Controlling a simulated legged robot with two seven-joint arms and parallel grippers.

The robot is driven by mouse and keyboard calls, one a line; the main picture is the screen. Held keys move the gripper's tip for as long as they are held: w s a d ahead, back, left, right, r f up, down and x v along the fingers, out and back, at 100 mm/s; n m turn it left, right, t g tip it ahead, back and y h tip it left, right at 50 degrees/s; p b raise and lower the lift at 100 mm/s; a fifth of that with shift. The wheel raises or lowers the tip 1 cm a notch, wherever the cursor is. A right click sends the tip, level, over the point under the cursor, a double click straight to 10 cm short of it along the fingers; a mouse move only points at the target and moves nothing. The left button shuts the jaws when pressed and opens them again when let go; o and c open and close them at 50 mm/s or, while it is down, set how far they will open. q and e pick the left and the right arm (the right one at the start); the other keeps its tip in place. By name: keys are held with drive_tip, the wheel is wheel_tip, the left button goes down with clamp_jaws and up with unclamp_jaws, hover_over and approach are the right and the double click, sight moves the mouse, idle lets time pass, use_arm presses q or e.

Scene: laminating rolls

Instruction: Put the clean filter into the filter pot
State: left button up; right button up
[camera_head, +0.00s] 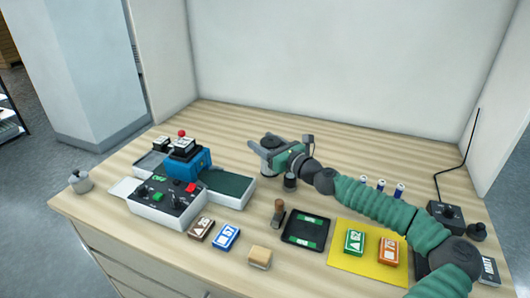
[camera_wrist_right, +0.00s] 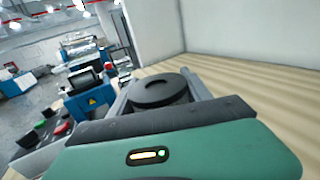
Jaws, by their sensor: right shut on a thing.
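My right gripper (camera_head: 263,152) reaches in from the right over the back middle of the table. It is shut on a dark round piece (camera_head: 271,141). In the right wrist view this piece (camera_wrist_right: 158,92) sits between the two grey fingers and has a round, ringed top. I cannot tell whether it is the filter or the pot. A small dark cylinder (camera_head: 290,182) stands just below my right wrist. A grey metal pot with a knob (camera_head: 80,181) stands at the table's left edge. My left gripper is not in view.
A blue and white machine with a control panel (camera_head: 170,199) stands at left. In front lie a brown box (camera_head: 201,229), a blue box (camera_head: 226,237) and a tan block (camera_head: 260,258). A black tray (camera_head: 307,230) and a yellow mat (camera_head: 349,268) with two boxes lie right of these. Small cylinders (camera_head: 381,185) stand behind my arm.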

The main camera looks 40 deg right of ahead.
wheel_tip(320, 180, up, 6)
drive_tip(key=shift+r+p, duration=0.25)
drive_tip(key=shift+p, duration=0.3)
